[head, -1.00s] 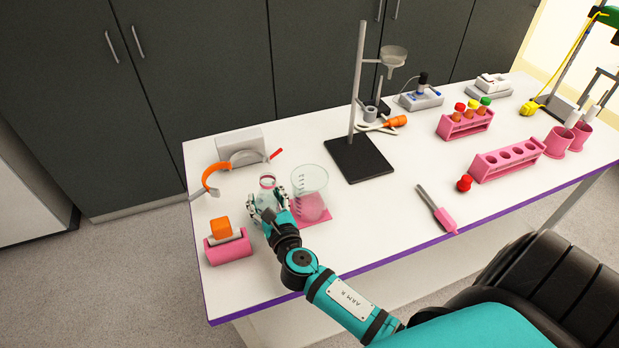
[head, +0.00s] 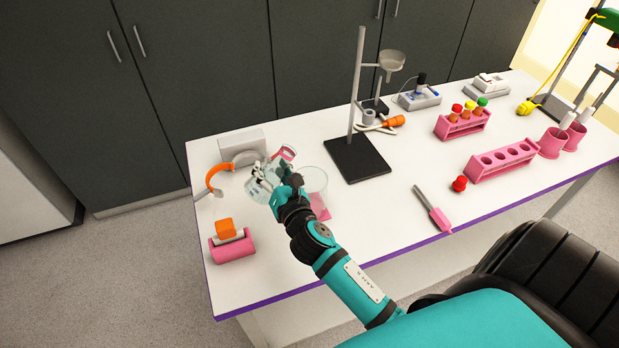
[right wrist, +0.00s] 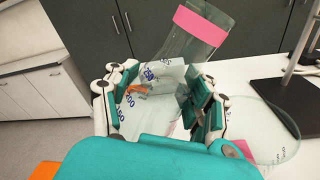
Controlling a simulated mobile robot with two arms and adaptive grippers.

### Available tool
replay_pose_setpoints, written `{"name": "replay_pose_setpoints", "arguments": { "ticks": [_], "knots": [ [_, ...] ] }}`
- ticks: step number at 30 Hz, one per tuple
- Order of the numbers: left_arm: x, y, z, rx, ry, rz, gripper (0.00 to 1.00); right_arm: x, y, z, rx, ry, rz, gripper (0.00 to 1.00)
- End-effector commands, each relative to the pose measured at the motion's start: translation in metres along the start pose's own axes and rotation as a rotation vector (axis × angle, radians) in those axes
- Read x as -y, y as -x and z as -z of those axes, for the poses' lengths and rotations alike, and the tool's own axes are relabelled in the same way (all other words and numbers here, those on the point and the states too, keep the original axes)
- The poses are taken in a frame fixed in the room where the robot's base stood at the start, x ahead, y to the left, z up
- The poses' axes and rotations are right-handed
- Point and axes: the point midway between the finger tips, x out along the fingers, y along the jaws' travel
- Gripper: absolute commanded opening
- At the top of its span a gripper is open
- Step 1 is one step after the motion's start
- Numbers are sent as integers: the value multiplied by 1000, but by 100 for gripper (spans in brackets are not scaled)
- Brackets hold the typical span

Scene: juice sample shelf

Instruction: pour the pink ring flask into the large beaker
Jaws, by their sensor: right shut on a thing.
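The pink ring flask (head: 288,152) is clear glass with a pink band around its neck. It is tilted, its neck leaning up and to the right, and appears raised above the table. My right gripper (head: 274,181) is shut on its body. The right wrist view shows the band (right wrist: 203,25) beyond the gripper (right wrist: 160,103) and printed marks on the glass. I cannot make out liquid in the flask. The large beaker (head: 315,180) stands upright on a pink mat (head: 321,213), right of the flask and partly hidden by my gripper. Its rim shows in the wrist view (right wrist: 292,118).
A pink holder with an orange block (head: 231,245) stands front left. Orange-banded headgear (head: 215,177) lies behind it. A stand with a black base (head: 357,159) rises behind the beaker. Pink tube racks (head: 503,162) are at right. The table's front middle is clear.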

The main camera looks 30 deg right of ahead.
Motion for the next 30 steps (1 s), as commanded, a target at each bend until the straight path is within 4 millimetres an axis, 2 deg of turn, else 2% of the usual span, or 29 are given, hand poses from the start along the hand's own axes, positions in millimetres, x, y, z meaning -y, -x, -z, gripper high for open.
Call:
{"name": "replay_pose_setpoints", "arguments": {
  "ticks": [1,6,30],
  "knots": [
    [0,1,1,-1,0,0,40,-1,0,-4,4,-25,-4,0],
    [0,-16,1,-4,0,0,40,2,0,4,8,-109,-11,0],
    [-1,-25,2,-7,0,0,40,1,0,5,13,-202,-18,0]
  ]
}}
